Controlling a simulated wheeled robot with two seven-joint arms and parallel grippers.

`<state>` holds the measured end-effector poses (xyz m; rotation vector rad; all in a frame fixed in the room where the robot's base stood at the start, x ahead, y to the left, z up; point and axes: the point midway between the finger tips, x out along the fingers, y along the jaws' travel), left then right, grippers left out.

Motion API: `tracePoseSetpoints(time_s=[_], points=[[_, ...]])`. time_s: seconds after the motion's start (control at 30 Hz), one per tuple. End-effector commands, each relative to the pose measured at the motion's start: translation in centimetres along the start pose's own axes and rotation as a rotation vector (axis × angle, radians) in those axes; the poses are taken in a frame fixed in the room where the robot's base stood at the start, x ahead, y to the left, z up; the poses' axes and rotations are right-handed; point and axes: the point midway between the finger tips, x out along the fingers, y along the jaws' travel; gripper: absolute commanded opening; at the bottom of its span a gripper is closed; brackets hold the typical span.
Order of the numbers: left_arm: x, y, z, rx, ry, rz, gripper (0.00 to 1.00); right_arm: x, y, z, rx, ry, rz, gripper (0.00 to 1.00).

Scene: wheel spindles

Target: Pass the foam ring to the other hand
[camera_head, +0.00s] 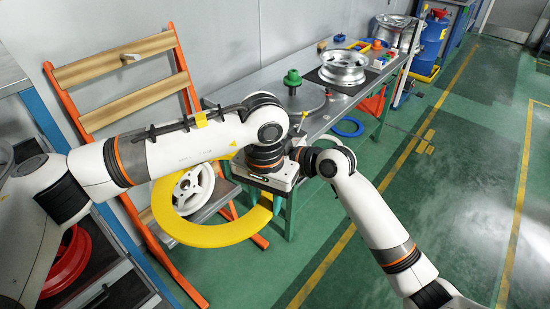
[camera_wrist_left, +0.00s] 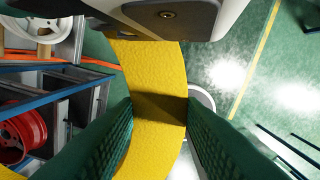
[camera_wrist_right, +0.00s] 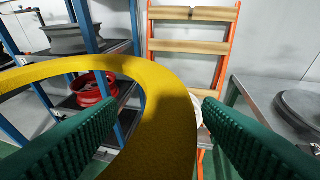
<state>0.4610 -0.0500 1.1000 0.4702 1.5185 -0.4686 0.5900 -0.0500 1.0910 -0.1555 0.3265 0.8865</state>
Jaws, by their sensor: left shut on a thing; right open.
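The foam ring (camera_head: 208,237) is a large flat yellow ring, held in the air in front of the wooden rack. My left gripper (camera_wrist_left: 158,115) is shut on the ring's band, with one green ribbed finger on each side. My right gripper (camera_wrist_right: 162,112) is open. In the right wrist view the ring (camera_wrist_right: 165,125) crosses the space between its fingers, with a gap beside the right finger. I cannot tell whether the left finger touches it. The right fingers are hidden in the head view.
An orange rack with wooden slats (camera_head: 130,62) stands behind, with a white wheel (camera_head: 192,190) partly seen through the ring. A grey workbench (camera_head: 318,118) bears a silver rim (camera_head: 343,68) and a green spindle (camera_head: 292,80). A shelf with a red wheel (camera_head: 66,268) is at left. Green floor is clear at right.

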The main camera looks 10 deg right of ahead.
Motion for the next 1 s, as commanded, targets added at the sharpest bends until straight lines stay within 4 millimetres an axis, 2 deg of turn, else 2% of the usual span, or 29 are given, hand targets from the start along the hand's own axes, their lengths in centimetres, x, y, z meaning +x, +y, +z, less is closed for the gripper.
tracePoseSetpoints(time_s=[0.2, 0.5, 0.77, 0.8, 0.9, 0.93, 1.0], points=[[0.0, 0.0, 0.0, 0.000, 0.000, 0.000, 0.14, 1.6, 0.1, 0.0, -0.001, 0.001, 0.000, 0.60], [0.0, 0.0, 0.0, 0.000, 0.000, 0.000, 0.14, 1.7, 0.0, 0.0, -0.002, 0.001, 0.000, 0.58], [0.0, 0.0, 0.0, 0.000, -0.001, 0.001, 0.14, 1.7, 0.1, 0.0, -0.002, 0.002, 0.002, 0.16], [0.0, 0.0, 0.0, 0.000, -0.002, 0.001, 0.14, 1.7, 0.1, -0.1, -0.002, 0.002, 0.002, 0.13], [0.0, 0.1, 0.1, -0.001, -0.002, 0.002, 0.14, 1.7, 0.1, -0.1, -0.002, 0.002, 0.003, 0.13], [0.0, 0.1, 0.1, -0.001, -0.003, 0.002, 0.37, 1.7, 0.1, -0.1, -0.001, 0.002, 0.003, 0.13], [-0.1, 0.1, 0.1, -0.001, -0.002, 0.002, 0.49, 1.7, 0.1, -0.1, -0.001, 0.002, 0.003, 0.13]])
